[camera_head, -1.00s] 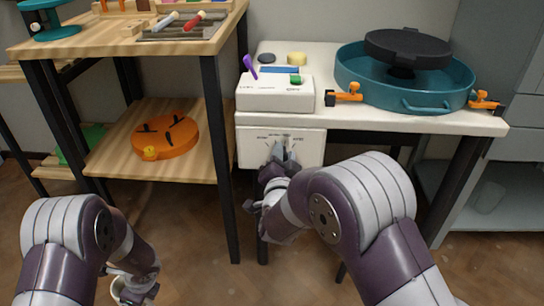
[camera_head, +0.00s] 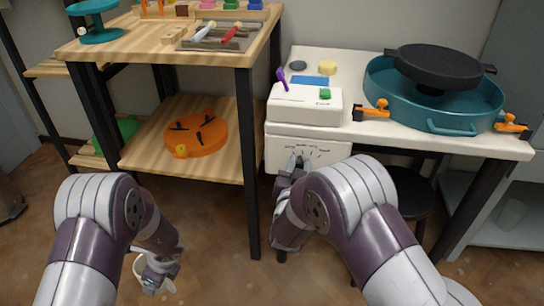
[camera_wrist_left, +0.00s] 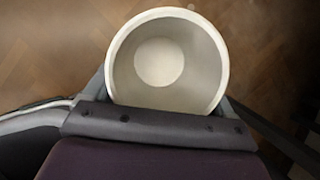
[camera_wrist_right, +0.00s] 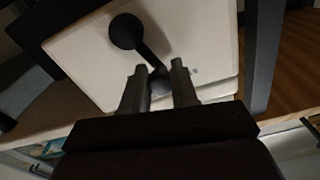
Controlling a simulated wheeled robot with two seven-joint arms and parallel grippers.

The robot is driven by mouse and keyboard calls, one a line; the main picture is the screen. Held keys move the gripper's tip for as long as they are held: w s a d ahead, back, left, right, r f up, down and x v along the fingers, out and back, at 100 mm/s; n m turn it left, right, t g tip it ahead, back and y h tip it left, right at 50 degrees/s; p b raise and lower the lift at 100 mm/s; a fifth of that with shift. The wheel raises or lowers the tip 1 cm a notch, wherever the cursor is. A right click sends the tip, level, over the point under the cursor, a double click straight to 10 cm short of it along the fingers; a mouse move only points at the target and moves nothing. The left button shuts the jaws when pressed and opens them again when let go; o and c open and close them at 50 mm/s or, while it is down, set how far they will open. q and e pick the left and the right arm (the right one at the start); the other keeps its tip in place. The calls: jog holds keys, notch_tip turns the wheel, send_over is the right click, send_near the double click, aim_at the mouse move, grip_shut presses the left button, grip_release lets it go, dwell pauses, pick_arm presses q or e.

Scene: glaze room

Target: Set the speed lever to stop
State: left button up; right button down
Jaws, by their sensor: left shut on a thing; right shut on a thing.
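A dark lever (camera_wrist_right: 126,32) with a round hub is mounted on a white front panel (camera_head: 332,154) below the table top. The panel has an arc of small printed marks that I cannot read clearly. My right gripper (camera_head: 295,163) is at the left part of the panel. In the right wrist view its fingers (camera_wrist_right: 159,78) are shut on the lever's knobbed end. The lever is mostly hidden in the head view. My left gripper (camera_head: 157,276) is low at the left, shut on a white cup (camera_wrist_left: 165,62), which looks empty.
Above the panel stands a white box (camera_head: 305,106) with a purple lever (camera_head: 281,77) and green button (camera_head: 325,94). A teal basin (camera_head: 450,120) with a black wheel head is right of it. A wooden shelf unit (camera_head: 150,52) with dark legs stands close on the left.

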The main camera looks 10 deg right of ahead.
pick_arm(q)
jog(key=shift+r+p, duration=0.55)
jog(key=shift+r, duration=0.3)
pick_arm(e)
jog(key=shift+a+f+n, duration=0.15)
jog(key=shift+a+n, duration=0.35)
jog(key=shift+n, duration=0.3)
pick_arm(q)
jog(key=shift+r, duration=0.2)
pick_arm(e)
jog(key=shift+a+f+n, duration=0.1)
jog(key=shift+f+n, duration=0.1)
jog(key=shift+n, duration=0.2)
jog(key=shift+f, duration=0.1)
jog(key=c, duration=0.9)
grip_release()
jog(key=shift+w+a, duration=0.1)
jog(key=shift+c, duration=0.2)
pick_arm(q)
jog(key=shift+r+p, duration=0.1)
jog(key=shift+p, duration=0.25)
notch_tip(320, 180, up, 4)
jog(key=p, duration=0.4)
pick_arm(e)
jog(key=v, duration=1.2)
